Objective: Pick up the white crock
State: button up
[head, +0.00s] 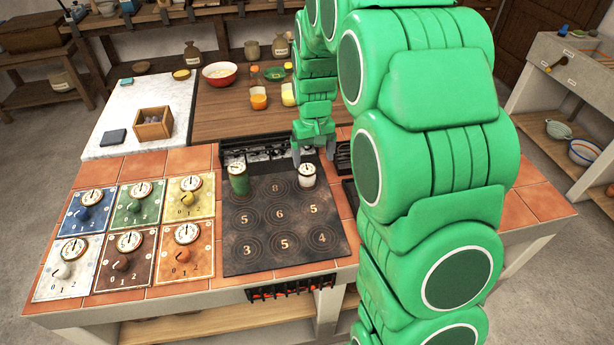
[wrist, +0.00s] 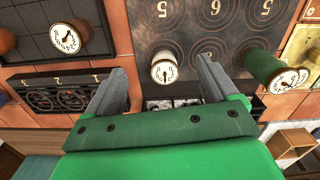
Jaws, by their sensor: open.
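The white crock (head: 307,175) stands upright at the back right of the dark numbered hot plate (head: 284,245), with a round dial on its top. It also shows in the wrist view (wrist: 164,68), between the two fingers and beyond their tips. My gripper (head: 313,158) is open and empty, just behind and above the crock in the head view. Its two grey fingers are wide apart in the wrist view (wrist: 160,78). I see no contact between the fingers and the crock.
A green crock (head: 238,179) stands to the left on the same plate. Several dial panels (head: 130,240) lie left of the plate. A wooden box (head: 153,123) sits on a white slab, and a red bowl (head: 220,74) stands farther back. My arm hides the counter's right part.

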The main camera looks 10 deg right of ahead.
send_over(307, 169)
jog(key=f, duration=0.5)
jog(key=shift+w+d+f, duration=0.2)
jog(key=shift+w+d, duration=0.05)
jog(key=shift+w, duration=0.05)
jog(key=shift+s+a+f, duration=0.1)
jog(key=shift+s+f, duration=0.05)
jog(key=shift+f, duration=1.8)
jog(key=shift+s+a+f, duration=0.1)
jog(key=shift+s+f, duration=0.05)
jog(key=shift+f, duration=1.8)
jog(key=c, duration=1.5)
jog(key=shift+o, duration=0.2)
jog(key=shift+r, duration=0.15)
